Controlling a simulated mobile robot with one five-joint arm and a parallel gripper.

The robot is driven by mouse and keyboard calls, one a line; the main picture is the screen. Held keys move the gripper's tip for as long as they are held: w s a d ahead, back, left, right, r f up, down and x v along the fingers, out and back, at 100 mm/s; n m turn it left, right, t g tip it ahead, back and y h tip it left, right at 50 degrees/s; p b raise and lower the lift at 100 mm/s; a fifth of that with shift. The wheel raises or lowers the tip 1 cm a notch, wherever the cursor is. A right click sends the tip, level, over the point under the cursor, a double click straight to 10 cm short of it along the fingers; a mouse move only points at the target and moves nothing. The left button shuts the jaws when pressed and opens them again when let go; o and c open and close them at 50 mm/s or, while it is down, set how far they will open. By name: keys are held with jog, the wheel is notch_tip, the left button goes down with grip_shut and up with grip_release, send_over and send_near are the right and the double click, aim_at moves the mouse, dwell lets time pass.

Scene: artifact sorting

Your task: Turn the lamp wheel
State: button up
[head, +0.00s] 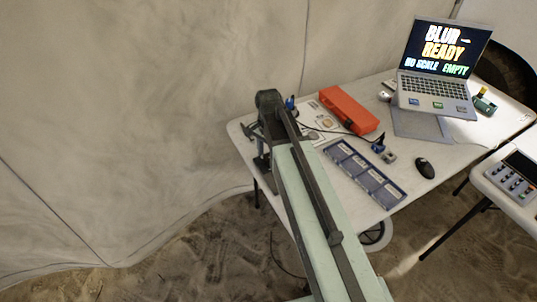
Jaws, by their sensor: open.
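No lamp wheel can be made out for certain in the head view. A small blue and grey device (384,150) stands on the white table (408,190), with a dark cable running to it. My arm reaches up from the bottom of the view to the table's left end. My gripper (258,147) is at that end, near the table's left edge, and looks open. It is small and partly merged with the dark arm parts, so its fingertips and anything between them are hard to see. A small blue thing (290,103) shows just right of the wrist.
An orange-red box (349,109) lies behind the blue labelled tray (365,172). A laptop (437,65) stands on a grey stand at the back right, with a green and yellow item (484,103) beside it. A black mouse (425,167) lies in front. A second table (506,200) is at right.

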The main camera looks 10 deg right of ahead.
aim_at(269, 158)
notch_tip(269, 158, up, 8)
jog(key=p, duration=0.7)
jog(key=shift+f, duration=0.3)
jog(key=shift+s+d, duration=0.1)
jog(key=shift+s, duration=0.05)
jog(key=s+n, duration=0.8)
jog(key=n, duration=0.2)
jog(key=shift+s+d+n, duration=0.3)
jog(key=shift+d+n, duration=0.1)
dwell(1.3)
